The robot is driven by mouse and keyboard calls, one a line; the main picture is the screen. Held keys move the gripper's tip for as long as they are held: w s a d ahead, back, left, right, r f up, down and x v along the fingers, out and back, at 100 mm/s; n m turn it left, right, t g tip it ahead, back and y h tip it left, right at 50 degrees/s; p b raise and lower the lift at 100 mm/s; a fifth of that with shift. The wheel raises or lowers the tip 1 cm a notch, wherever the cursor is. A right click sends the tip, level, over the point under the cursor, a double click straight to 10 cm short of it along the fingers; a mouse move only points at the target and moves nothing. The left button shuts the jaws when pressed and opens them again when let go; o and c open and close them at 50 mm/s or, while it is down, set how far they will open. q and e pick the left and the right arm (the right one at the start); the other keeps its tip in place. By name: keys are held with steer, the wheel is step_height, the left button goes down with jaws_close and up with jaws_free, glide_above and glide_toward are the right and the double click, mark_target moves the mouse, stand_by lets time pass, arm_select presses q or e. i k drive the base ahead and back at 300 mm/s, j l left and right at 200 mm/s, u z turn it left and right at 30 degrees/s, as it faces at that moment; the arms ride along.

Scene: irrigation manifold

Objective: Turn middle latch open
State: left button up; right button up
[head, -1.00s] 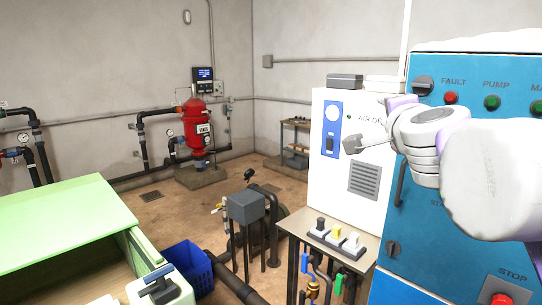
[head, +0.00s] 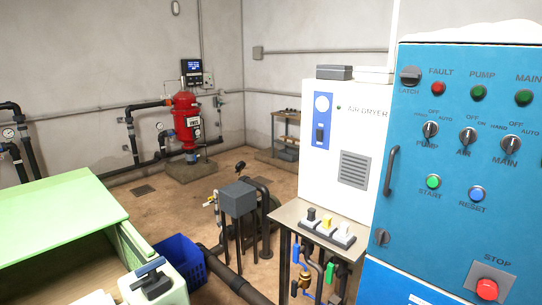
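A blue control cabinet (head: 410,215) stands at the right. It has a dark round latch (head: 411,76) at its upper left, with "LATCH" printed under it, and a similar dark round knob (head: 382,237) at its lower left. A dark vertical handle (head: 391,171) sits between them on the door's left edge. I cannot tell which of these is the middle latch, and no latch is labelled "middle". The cabinet door looks closed. Neither of my grippers is in view.
The cabinet front also carries selector switches (head: 468,136) and a red STOP button (head: 487,289). A white air dryer (head: 315,170) stands left of it, behind a small table (head: 286,217). A green bench (head: 60,225) and blue crate (head: 180,262) are at the left.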

mark_target(382, 235)
steer(key=l+z, duration=0.1)
steer(key=z, duration=0.7)
steer(key=l+z, duration=0.15)
steer(key=z, duration=0.65)
steer(key=u, duration=0.3)
steer(key=i, duration=0.05)
